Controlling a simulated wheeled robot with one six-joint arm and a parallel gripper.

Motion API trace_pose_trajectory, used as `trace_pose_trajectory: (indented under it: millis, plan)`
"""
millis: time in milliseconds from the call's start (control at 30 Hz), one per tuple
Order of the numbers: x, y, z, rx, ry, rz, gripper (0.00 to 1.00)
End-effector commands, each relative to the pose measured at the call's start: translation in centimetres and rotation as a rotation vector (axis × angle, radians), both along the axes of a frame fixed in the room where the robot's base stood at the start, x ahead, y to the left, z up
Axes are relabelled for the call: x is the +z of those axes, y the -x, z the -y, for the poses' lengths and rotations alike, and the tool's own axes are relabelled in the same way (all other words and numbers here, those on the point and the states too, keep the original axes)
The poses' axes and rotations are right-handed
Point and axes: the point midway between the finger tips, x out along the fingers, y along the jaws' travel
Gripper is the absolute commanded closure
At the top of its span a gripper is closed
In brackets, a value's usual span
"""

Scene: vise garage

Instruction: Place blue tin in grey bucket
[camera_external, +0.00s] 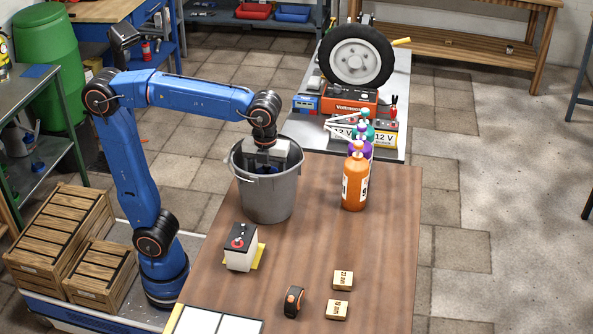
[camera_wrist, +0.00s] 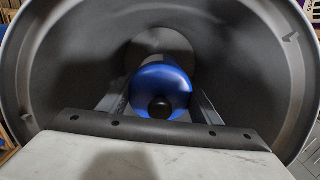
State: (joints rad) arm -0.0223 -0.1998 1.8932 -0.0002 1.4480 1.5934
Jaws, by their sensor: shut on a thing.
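The grey bucket (camera_external: 268,197) stands at the far left corner of the wooden table. My gripper (camera_external: 265,165) points down into the bucket's mouth, and its fingers are hidden by the bucket wall in the external view. In the wrist view my gripper (camera_wrist: 160,108) is shut on the blue tin (camera_wrist: 165,76), which has a dark round knob facing the camera. The tin is inside the bucket's rim, and the bucket's inner wall (camera_wrist: 75,70) surrounds it. I cannot tell whether the tin touches the bottom.
On the table (camera_external: 330,245) stand an orange bottle (camera_external: 355,182), purple and green bottles behind it, a battery (camera_external: 240,247), a black-and-orange band (camera_external: 293,301) and two small wooden blocks (camera_external: 343,280).

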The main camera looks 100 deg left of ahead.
Motion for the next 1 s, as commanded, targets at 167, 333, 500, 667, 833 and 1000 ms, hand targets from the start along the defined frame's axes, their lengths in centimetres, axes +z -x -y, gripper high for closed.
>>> trace_pose_trajectory:
  millis: [167, 333, 500, 667, 833, 1000]
  plan:
    - [-0.9, 0.0, 0.0, 0.0, 0.0, 0.0, 0.79]
    - [-2.8, 0.0, 0.0, 0.0, 0.0, -0.002, 0.79]
    - [-4.6, 0.0, 0.0, 0.0, 0.0, 0.0, 0.79]
    - [-4.7, 0.0, 0.0, 0.0, 0.0, 0.002, 0.79]
    - [-4.8, 0.0, 0.0, 0.0, 0.0, 0.001, 0.79]
    - [-5.0, 0.0, 0.0, 0.0, 0.0, 0.0, 0.23]
